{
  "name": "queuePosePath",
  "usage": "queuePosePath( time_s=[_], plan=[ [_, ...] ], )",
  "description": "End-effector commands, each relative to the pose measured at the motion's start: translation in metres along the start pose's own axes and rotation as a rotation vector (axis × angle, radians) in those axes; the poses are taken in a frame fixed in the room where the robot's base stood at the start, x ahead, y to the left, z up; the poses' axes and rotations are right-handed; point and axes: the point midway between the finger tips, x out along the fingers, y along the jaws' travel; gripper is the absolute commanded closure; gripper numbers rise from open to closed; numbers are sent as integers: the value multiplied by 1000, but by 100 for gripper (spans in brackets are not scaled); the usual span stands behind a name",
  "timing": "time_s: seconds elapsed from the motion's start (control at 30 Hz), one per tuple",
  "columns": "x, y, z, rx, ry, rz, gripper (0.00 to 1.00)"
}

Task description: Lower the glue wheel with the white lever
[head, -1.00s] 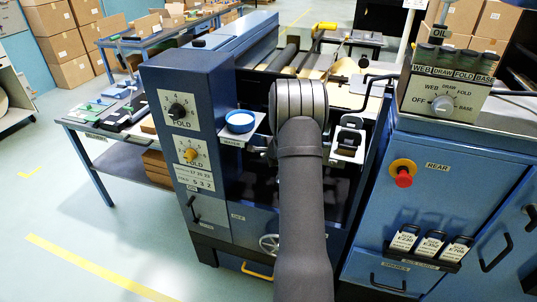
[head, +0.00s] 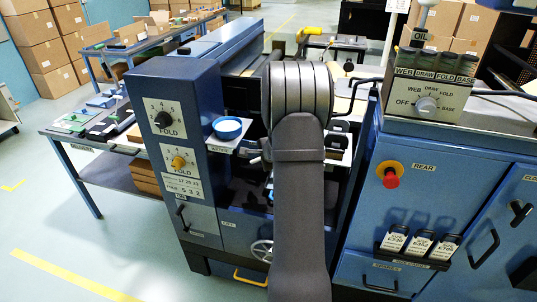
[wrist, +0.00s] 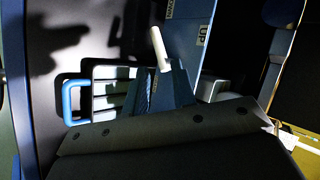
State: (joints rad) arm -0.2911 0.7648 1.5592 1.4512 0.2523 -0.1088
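In the wrist view, a white lever (wrist: 158,47) stands up from a blue bracket, leaning a little left. A label reading UP (wrist: 202,36) is on the blue panel to its right. I cannot make out the glue wheel in either view. In the head view, my arm covers the middle of the machine and the lever does not show. My gripper's fingers do not show in either view, so I see no contact with the lever.
In the wrist view, a blue handle (wrist: 72,100) is left of the lever, and a dark bolted slab (wrist: 170,140) fills the foreground. In the head view, a blue bowl (head: 228,128), dial box (head: 180,150) and red button (head: 391,178) flank my arm. Open floor lies front left.

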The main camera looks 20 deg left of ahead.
Motion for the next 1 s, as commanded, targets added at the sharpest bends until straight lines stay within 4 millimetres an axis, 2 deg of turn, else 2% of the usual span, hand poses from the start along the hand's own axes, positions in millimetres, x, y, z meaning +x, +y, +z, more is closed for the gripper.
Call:
queuePosePath(
  time_s=[0.1, 0.3, 0.5, 0.7, 1.0],
  plan=[
    [-23, -1, -1, 1, 1, -2, 76],
    [-56, -1, 0, 0, 1, -2, 76],
    [-78, -1, -1, 0, 1, -1, 76],
    [-85, 0, 0, 1, 0, 0, 76],
    [-84, 0, 0, 1, 0, 0, 76]
  ],
)
